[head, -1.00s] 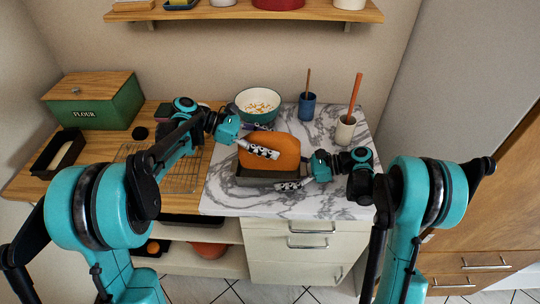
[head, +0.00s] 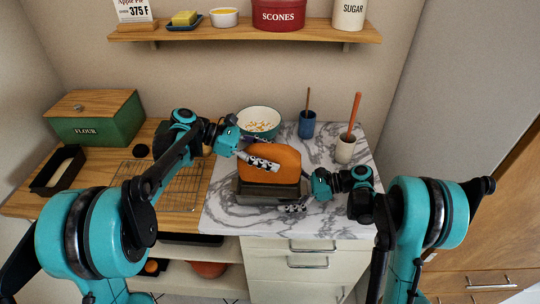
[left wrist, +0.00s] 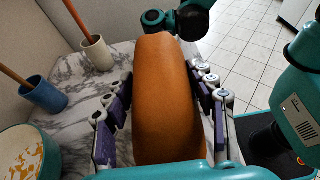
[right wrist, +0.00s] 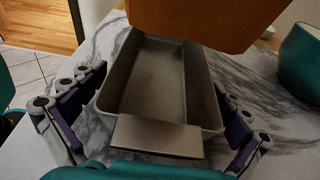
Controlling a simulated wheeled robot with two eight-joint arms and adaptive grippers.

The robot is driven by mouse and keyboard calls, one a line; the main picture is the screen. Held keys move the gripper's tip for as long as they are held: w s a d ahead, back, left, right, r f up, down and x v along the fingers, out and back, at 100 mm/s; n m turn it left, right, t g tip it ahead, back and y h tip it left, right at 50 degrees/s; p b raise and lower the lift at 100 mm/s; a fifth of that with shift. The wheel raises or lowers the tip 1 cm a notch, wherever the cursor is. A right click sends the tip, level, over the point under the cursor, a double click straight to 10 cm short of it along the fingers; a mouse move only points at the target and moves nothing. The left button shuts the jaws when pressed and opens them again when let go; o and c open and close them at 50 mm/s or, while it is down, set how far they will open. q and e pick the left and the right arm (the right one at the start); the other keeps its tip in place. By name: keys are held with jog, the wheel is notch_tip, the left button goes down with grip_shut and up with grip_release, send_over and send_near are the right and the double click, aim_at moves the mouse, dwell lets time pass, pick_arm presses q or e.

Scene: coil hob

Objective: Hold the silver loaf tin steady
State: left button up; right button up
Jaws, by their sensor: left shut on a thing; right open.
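The silver loaf tin (head: 268,197) stands on the marble top; its inside looks empty in the right wrist view (right wrist: 150,75). An orange-brown loaf (head: 284,159) is above the tin, partly hiding it. My left gripper (left wrist: 160,75) is shut on the loaf, with a finger along each long side. My right gripper (right wrist: 160,82) is open at the near end of the tin in its wrist view, one finger to each side. Gaps show between its fingers and the tin walls. In the head view the tin hides part of this gripper.
A green bowl (head: 259,124) with pale pieces stands behind the loaf. A blue cup (head: 307,124) and a cream crock (head: 345,150) with tools stand behind right. A wire rack (head: 185,190), a dark tin (head: 58,170) and the flour box (head: 95,118) lie left. Marble is clear front right.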

jog(key=shift+p+v, duration=0.5)
jog(key=shift+v, duration=3.55)
jog(key=v, duration=0.7)
jog(key=shift+d, duration=0.2)
